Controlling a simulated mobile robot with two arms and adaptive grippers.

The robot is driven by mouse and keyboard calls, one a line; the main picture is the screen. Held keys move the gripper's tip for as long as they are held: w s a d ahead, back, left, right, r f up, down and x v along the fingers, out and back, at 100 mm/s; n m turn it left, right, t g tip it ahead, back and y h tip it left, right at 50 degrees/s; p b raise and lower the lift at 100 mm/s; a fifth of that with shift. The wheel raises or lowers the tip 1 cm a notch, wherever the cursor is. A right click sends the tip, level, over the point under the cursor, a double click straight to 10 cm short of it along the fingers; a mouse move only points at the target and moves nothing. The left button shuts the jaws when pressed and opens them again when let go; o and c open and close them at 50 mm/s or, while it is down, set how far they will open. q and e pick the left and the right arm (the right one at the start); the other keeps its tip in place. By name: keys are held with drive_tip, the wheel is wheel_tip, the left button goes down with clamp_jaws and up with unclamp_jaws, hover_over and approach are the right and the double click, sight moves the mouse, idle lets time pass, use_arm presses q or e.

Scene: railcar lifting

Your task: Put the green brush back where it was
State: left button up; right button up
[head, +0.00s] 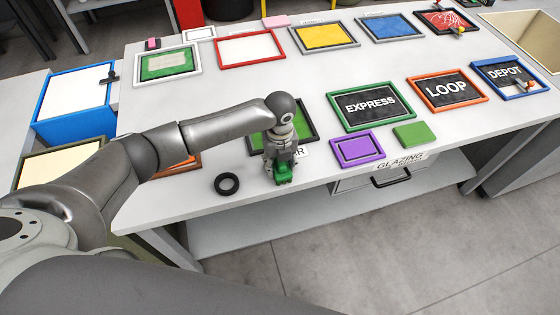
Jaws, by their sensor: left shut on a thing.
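My left gripper (283,165) reaches over the front part of the white table and is shut on a small green thing, which looks like the green brush (285,175). The brush is mostly covered by the fingers, and I cannot tell whether it touches the table. My right gripper is not in view.
A purple frame (357,149) and a flat green block (414,134) lie to the right, by the "GLAZING" label (400,162). A blue bin (74,108) is at left.

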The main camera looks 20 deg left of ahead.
use_arm(q)
drive_tip(key=shift+f, duration=0.1)
drive_tip(key=o, duration=0.5)
drive_tip(key=shift+f, duration=0.1)
drive_tip(key=o, duration=0.5)
wheel_tip(320, 180, up, 12)
drive_tip(key=shift+r+b, duration=0.2)
drive_tip(key=shift+b, duration=0.8)
